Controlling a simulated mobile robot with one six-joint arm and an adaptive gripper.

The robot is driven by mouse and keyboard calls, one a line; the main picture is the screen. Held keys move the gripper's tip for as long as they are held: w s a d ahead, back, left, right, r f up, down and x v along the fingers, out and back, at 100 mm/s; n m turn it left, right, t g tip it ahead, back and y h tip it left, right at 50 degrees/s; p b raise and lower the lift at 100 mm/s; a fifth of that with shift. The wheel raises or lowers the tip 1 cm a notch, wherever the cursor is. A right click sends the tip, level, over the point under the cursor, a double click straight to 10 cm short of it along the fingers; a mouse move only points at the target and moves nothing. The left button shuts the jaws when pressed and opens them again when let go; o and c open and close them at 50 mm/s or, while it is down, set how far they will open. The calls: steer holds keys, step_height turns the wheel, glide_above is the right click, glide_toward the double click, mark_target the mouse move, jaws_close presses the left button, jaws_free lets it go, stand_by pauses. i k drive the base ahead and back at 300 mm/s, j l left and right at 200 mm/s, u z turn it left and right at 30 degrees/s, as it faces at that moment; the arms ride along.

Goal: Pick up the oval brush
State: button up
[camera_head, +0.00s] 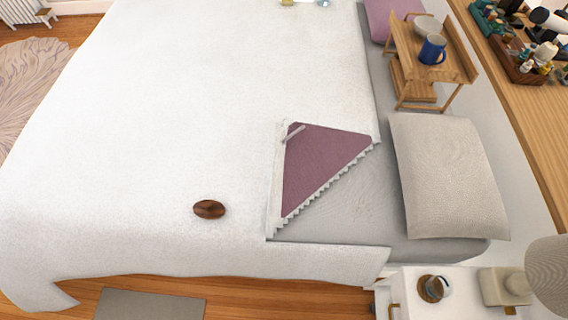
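The oval brush (209,209) is a small dark brown wooden oval. It lies on the white bed cover (190,110), left of the folded-back purple corner and not far from the bed's near edge. Nothing touches it or covers it from this view. Its bristles do not show. My gripper is not in view.
A grey pillow (447,175) and a wooden tray stand (433,62) with a blue mug (433,49) are on the bed's right side. A white nightstand (455,292) stands at the lower right. A grey mat (150,304) lies on the wooden floor. The cover around the brush is clear.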

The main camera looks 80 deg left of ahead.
mark_target(211, 209)
steer(key=u, duration=3.7)
steer(key=i+j+z, duration=0.15)
steer(key=j, duration=0.15)
steer(key=i+j+z, duration=0.15)
steer(key=j, duration=0.2)
steer(key=i+j+z, duration=0.1)
steer(key=j, duration=0.25)
steer(key=i+j+z, duration=0.15)
steer(key=j, duration=0.2)
